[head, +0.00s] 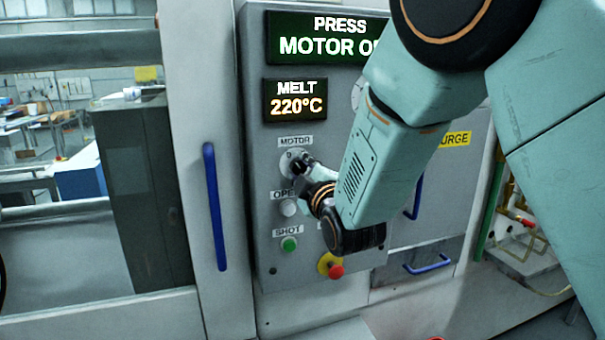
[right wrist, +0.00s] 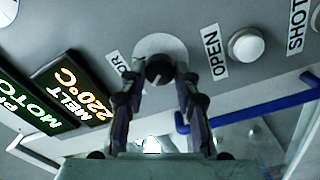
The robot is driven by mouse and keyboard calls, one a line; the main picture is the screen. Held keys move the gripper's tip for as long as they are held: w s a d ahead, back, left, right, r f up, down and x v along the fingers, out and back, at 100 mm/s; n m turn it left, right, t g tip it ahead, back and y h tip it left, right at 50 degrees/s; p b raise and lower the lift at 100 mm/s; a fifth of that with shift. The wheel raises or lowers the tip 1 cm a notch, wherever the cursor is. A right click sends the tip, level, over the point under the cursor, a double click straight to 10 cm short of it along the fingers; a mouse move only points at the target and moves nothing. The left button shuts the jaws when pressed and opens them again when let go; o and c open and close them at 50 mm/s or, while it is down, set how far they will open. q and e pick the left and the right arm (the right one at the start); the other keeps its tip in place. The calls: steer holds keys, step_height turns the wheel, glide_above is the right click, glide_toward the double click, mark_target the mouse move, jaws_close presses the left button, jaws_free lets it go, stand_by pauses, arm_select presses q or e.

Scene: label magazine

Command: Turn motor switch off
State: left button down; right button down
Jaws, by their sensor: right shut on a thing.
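The motor switch is a dark round knob (right wrist: 159,69) on a pale round plate, under the MOTOR label (head: 294,141) on the grey press panel. My right gripper (head: 302,165) is at the switch; in the right wrist view its two fingers (right wrist: 158,80) are shut on the knob, one on each side. In the head view the fingers mostly hide the knob, and part of the plate (head: 286,163) shows. The display (head: 322,36) reads "PRESS MOTOR O"; my right arm hides the rest of the second line. My left gripper is not in view.
Below the switch are a white OPEN button (head: 288,208), a green SHOT button (head: 289,244) and a red emergency knob (head: 335,271) on yellow. A MELT display (head: 295,100) reads 220°C. A blue handle (head: 214,205) stands left of the panel.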

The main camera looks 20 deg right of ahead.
stand_by(0.4)
steer(key=c, duration=1)
jaws_free()
steer(key=s, duration=1.2)
steer(key=shift+d+f, duration=0.15)
